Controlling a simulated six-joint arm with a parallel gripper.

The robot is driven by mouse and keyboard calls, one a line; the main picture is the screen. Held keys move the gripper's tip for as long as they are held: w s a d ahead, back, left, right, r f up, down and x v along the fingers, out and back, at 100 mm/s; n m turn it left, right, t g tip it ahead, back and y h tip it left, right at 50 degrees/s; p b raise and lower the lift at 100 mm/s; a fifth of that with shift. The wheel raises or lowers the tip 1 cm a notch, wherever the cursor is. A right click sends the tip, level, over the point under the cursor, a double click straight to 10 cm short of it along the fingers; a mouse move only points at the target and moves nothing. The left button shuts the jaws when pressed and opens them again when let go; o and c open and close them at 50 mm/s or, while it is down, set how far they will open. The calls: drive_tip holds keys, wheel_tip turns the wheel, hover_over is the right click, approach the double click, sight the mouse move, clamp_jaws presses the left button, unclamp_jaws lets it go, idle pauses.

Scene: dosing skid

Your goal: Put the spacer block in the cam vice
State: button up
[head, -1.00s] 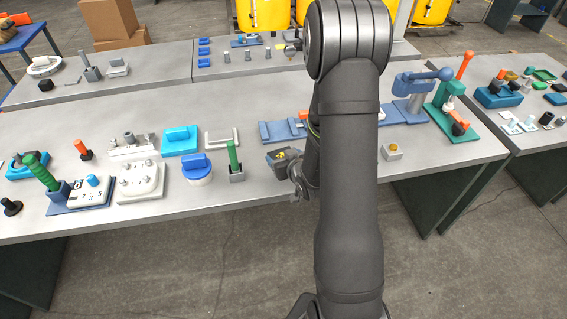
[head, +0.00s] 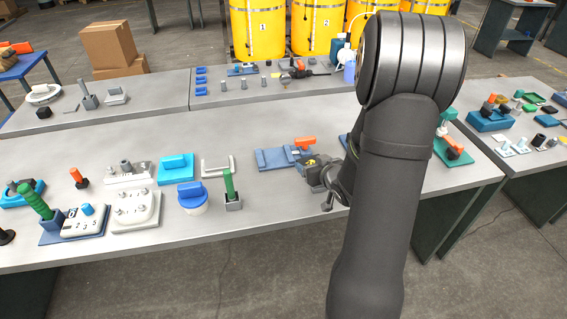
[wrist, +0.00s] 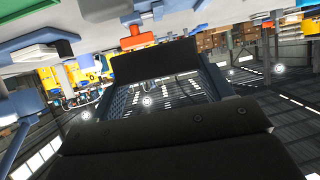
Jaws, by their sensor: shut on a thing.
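My gripper (head: 312,166) is at the right end of the cam vice, near the table's front half. In the wrist view, a dark block (wrist: 153,62) spans the space between my two fingers, and I take it for the spacer block; the gripper is shut on it. In the head view the block is hard to make out against the gripper. The cam vice (head: 272,160) is a blue base with an orange handle, lying flat on the bench. Its right part is hidden by my gripper and arm. I cannot tell whether the block touches the vice.
A green-handled piece in a grey holder (head: 232,190) and a blue-knobbed round pot (head: 192,198) stand to the left. A grey U-shaped frame (head: 218,166) is behind them. The bench front between the green handle and my arm is clear. My arm hides the bench's right part.

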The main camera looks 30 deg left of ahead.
drive_tip(key=w+a, duration=0.5)
drive_tip(key=a, duration=0.2)
drive_tip(key=m+t+h, duration=0.1)
drive_tip(key=m, duration=0.1)
hover_over(275, 160)
drive_tip(key=f, duration=0.1)
wheel_tip(275, 160, down, 8)
drive_tip(key=shift+w+f, duration=0.1)
drive_tip(key=o, duration=1.3)
drive_tip(key=shift+f, duration=0.1)
